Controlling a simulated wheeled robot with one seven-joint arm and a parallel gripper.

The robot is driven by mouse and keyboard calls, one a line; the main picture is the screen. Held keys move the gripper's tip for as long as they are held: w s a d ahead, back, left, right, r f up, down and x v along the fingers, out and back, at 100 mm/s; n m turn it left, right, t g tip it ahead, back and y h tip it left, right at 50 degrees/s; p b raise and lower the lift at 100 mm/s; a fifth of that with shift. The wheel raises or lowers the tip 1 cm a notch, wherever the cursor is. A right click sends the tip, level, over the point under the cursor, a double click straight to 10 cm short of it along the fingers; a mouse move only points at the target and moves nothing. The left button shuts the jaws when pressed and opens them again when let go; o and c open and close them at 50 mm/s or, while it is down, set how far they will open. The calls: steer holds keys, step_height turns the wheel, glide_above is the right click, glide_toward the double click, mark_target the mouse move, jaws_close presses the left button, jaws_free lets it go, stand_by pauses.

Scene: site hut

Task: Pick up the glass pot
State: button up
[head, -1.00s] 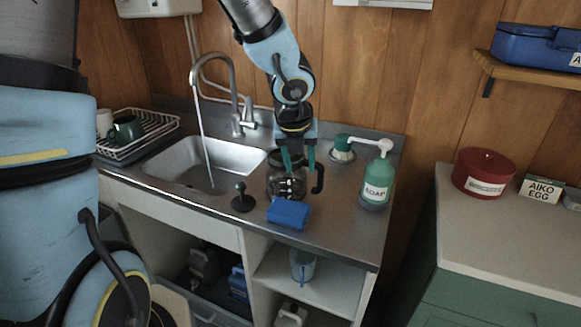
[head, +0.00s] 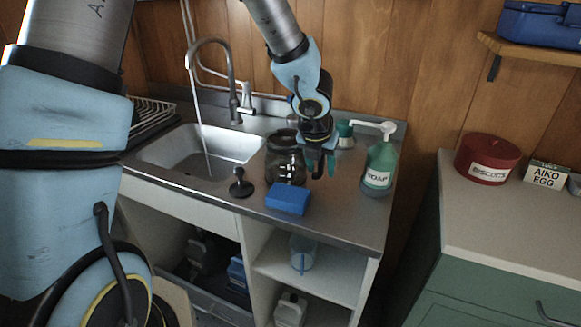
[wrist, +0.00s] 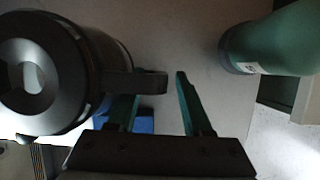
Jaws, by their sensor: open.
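The glass pot (head: 285,168), dark-lidded and see-through, stands upright on the steel counter between the sink and the soap bottle. My gripper (head: 321,168) is open and empty, just right of the pot at its handle side; in the head view it hides the handle. In the wrist view the pot (wrist: 45,75) fills the left side, and its dark handle (wrist: 140,83) points right. The handle's end overlaps the left finger and reaches into the gap of my gripper (wrist: 160,88). I cannot tell whether a finger touches it.
A blue sponge (head: 288,198) lies in front of the pot, and a black plunger-like item (head: 241,184) stands to its left. The green soap bottle (head: 379,165) stands close on the right. Water runs from the tap (head: 232,85) into the sink (head: 170,155).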

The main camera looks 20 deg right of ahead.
steer(key=shift+x, duration=0.8)
steer(key=shift+c, duration=0.2)
jaws_close()
stand_by(0.6)
